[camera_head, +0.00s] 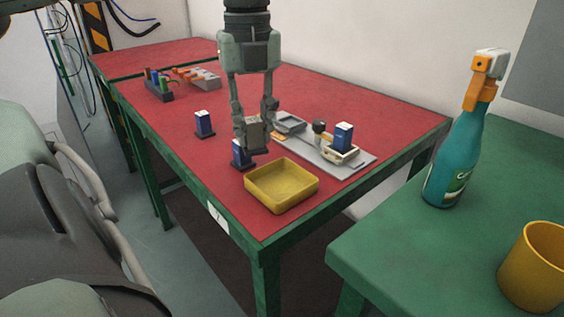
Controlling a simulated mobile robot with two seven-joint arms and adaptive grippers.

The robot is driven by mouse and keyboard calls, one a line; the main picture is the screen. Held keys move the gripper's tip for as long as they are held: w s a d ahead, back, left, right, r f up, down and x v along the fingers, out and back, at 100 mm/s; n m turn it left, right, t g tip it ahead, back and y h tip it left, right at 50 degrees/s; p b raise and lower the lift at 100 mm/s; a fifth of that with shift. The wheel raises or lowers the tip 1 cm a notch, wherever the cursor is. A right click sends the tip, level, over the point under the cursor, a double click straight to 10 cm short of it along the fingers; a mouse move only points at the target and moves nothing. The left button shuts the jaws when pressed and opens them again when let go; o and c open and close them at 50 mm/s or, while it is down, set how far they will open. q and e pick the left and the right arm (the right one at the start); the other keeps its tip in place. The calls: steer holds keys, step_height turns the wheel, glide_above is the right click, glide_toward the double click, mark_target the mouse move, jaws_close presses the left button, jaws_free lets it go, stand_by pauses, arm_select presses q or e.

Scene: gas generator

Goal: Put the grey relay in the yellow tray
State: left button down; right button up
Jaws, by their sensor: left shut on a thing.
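My left gripper (256,127) hangs down over the red table and is shut on the grey relay (257,138), a small grey block between its fingers. It is just behind the yellow tray (287,203) and to its left in the picture. The relay looks raised above the table, though the gap is hard to judge. The yellow tray is shallow, sits near the table's front corner and looks empty. My right gripper is not in view.
A blue relay (240,155) stands close beside the held relay; another blue relay (204,124) is farther left. A grey plate (320,150) with fittings and a blue relay (343,136) lies right. A teal bottle (455,155) and yellow cup (533,267) stand on the green table (410,250).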

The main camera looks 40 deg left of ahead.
arm_select(q)
steer(key=d+f, duration=0.1)
steer(key=w+d+f, duration=0.1)
steer(key=d, duration=0.1)
steer(key=w+d+f, duration=0.1)
steer(key=shift+d+f, duration=0.1)
steer(key=shift+d, duration=0.2)
step_height(320, 180, down, 3)
steer(key=shift+f+p, duration=0.15)
steer(key=shift+p, duration=0.15)
steer(key=shift+f, duration=0.25)
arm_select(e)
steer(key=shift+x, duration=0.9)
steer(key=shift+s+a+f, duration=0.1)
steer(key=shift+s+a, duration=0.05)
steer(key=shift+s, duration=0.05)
arm_select(q)
steer(key=shift+f, duration=0.1)
steer(key=c, duration=1.3)
jaws_free()
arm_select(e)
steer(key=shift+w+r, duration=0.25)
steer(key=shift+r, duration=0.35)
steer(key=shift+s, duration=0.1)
